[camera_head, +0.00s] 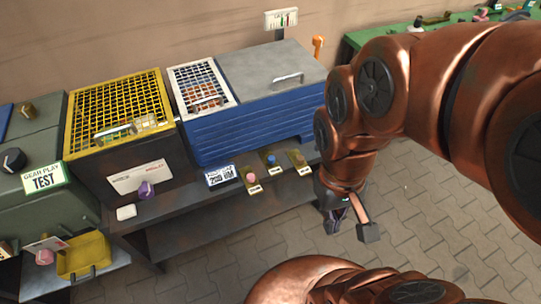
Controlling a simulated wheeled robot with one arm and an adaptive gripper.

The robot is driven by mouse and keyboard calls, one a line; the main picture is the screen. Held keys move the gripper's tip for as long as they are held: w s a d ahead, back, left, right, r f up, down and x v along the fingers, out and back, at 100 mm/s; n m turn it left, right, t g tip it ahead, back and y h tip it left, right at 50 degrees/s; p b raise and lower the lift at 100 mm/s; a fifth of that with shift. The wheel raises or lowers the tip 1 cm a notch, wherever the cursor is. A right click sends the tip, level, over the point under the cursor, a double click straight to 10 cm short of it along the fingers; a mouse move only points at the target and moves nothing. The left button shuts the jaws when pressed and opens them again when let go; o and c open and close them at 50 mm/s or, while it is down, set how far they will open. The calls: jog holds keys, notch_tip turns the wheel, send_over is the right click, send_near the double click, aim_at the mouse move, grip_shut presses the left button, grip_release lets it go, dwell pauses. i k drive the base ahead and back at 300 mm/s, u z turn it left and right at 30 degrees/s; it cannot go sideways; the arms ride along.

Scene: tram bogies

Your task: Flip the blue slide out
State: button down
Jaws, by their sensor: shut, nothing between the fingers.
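A small blue knob (271,159) stands on a labelled plate on the shelf front, below the large blue cabinet (255,138). I cannot tell for sure which blue part is the slide. My gripper (343,219) hangs pointing down, to the right of and nearer than the knobs, over the paved floor. It is shut and empty, apart from the knobs. My arm covers part of the right side.
A yellow mesh-topped box (119,98) stands left of the blue cabinet. The cabinet's grey lid (262,72) has a handle. A green tester (45,165) and a yellow tray (82,258) are at the left. A green table (390,33) is at the back right.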

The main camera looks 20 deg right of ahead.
aim_at(272, 167)
jog(key=z, duration=0.05)
jog(key=k, duration=0.5)
jog(key=u, duration=1)
jog(key=i, duration=0.65)
